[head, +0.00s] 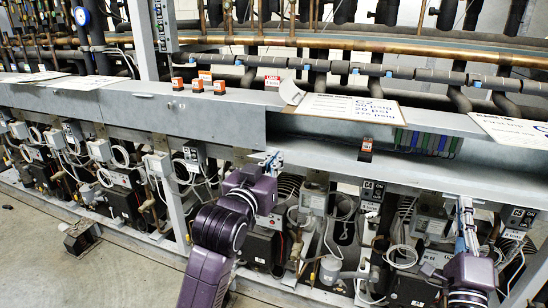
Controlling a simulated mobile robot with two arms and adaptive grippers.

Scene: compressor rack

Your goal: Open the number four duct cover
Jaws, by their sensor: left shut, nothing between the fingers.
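A long grey metal duct runs across the rack. Its left stretch has a closed, box-like front (215,118) that ends at a step near the middle. Right of the step the front is lower, and coloured wires (428,143) show inside. I cannot read a number four on any cover. My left gripper (273,160) is shut and empty, just below the duct's lower edge near the step; I cannot tell whether it touches. My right gripper (464,206) points up below the duct at the right, apart from it; its fingers are too small to judge.
Compressors, hoses and cables crowd below. A dark block (82,236) lies on the open floor at left.

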